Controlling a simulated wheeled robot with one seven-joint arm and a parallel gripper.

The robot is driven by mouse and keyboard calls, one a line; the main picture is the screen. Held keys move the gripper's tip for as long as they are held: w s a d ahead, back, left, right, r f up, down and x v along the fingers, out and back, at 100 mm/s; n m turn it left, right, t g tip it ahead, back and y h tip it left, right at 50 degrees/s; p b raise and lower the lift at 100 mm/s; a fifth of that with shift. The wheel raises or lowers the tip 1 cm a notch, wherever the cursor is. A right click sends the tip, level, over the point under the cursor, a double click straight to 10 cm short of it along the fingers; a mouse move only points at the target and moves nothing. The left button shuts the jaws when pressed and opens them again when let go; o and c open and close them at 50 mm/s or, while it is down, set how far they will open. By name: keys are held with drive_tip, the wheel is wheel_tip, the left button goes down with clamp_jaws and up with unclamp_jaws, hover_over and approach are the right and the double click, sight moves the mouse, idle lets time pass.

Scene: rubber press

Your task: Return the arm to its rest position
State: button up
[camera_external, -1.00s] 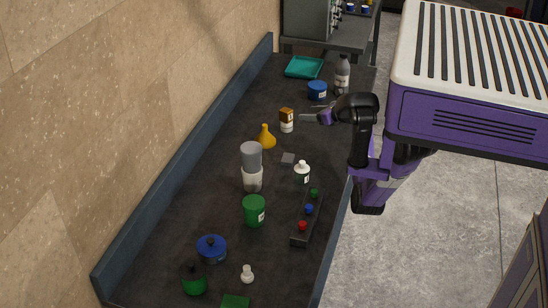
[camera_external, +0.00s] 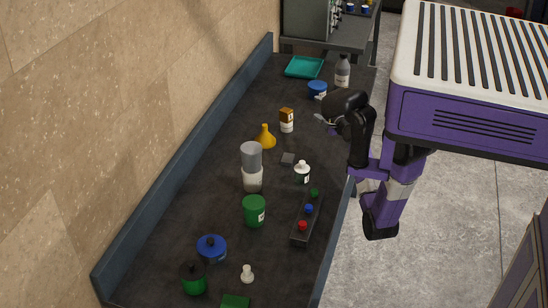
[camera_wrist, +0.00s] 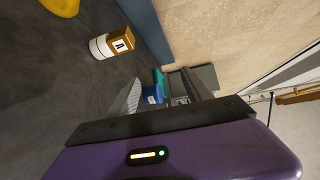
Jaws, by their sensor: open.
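My arm (camera_external: 362,140) reaches from the purple body over the right edge of the dark bench. My gripper (camera_external: 320,120) is open above the bench, right of the brown-capped white bottle and just in front of the blue container. In the wrist view my gripper (camera_wrist: 163,92) shows two separated fingers with nothing held between them. The brown-capped bottle (camera_external: 287,121) stands upright and apart from the fingers; it also shows at upper left in the wrist view (camera_wrist: 112,44).
A grey bottle (camera_external: 342,72) and teal tray (camera_external: 304,67) stand at the far end. A yellow funnel (camera_external: 265,138), white bottle (camera_external: 302,173), green tub (camera_external: 254,211) and button strip (camera_external: 305,222) lie nearer. A blue backsplash (camera_external: 190,162) runs along the wall. Open floor lies right.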

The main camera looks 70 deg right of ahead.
drive_tip(key=s+a+f+n+t+y, duration=0.1)
drive_tip(key=a+n, duration=0.5)
drive_tip(key=a, duration=0.4)
drive_tip(key=s+a+f+n+t+y, duration=0.1)
drive_tip(key=a+n+t, duration=0.1)
drive_tip(key=a+n, duration=0.4)
drive_tip(key=s+a+f+n+t+y, duration=0.1)
drive_tip(key=a+n, duration=0.6)
drive_tip(key=a, duration=0.7)
drive_tip(key=shift+s+f, duration=0.2)
drive_tip(key=shift+s, duration=0.25)
drive_tip(key=s+a+f+n+y, duration=0.1)
drive_tip(key=s+a+n+y, duration=0.3)
drive_tip(key=s+a, duration=0.3)
drive_tip(key=s+a+n+y, duration=0.5)
drive_tip(key=s+a, duration=0.3)
drive_tip(key=a, duration=0.6)
drive_tip(key=shift+f+g, duration=0.35)
drive_tip(key=shift+g, duration=0.05)
